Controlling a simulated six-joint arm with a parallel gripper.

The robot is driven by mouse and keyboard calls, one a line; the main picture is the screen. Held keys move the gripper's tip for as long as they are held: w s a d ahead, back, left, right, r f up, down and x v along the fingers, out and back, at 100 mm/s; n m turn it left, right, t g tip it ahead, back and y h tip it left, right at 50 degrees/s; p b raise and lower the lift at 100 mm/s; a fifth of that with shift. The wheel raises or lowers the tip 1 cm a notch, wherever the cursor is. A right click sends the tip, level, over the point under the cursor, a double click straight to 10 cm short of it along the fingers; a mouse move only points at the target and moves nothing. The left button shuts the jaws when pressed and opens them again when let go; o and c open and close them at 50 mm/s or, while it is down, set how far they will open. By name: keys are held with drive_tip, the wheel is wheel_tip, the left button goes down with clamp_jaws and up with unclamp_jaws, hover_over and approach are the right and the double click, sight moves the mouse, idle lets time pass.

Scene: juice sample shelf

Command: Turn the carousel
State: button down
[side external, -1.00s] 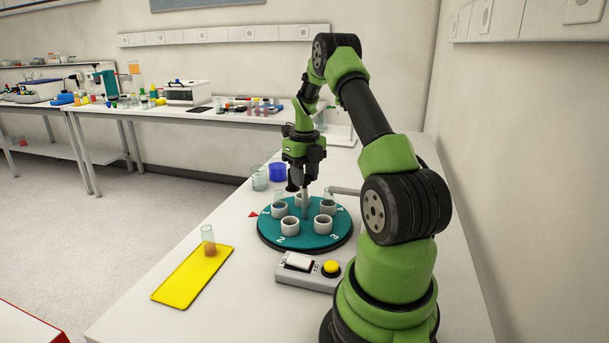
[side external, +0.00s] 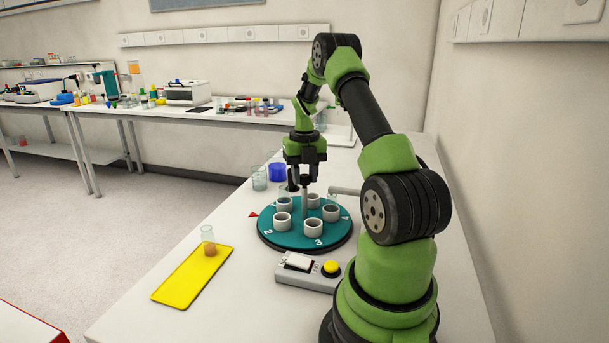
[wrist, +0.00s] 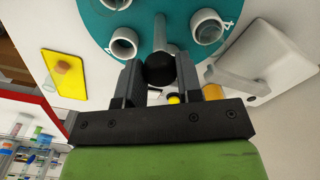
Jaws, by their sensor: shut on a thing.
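The carousel (side external: 282,241) is a round teal disc with several white cup holders in a ring and white numbers. Numbers 2, 3 and 4 can be read along its near and right rim. A grey post (side external: 305,205) rises at its middle. My gripper (side external: 305,176) points down over the disc. In the wrist view its fingers (wrist: 160,75) are shut on a round black knob (wrist: 160,68). The disc (wrist: 108,30) and its holders also show there. A red pointer (side external: 253,214) lies on the table at the disc's left edge.
A grey box (side external: 305,282) with a white switch and yellow button (side external: 331,267) stands in front. A yellow mat (side external: 185,281) at left holds a glass vial (side external: 208,238) with orange-brown contents. A glass beaker (side external: 259,180) and blue cup (side external: 277,171) stand behind the disc.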

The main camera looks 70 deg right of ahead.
idle(0.4)
drive_tip(key=c, duration=0.8)
unclamp_jaws()
drive_tip(key=shift+r, duration=0.15)
wheel_tip(320, 180, up, 10)
drive_tip(key=shift+f, duration=0.15)
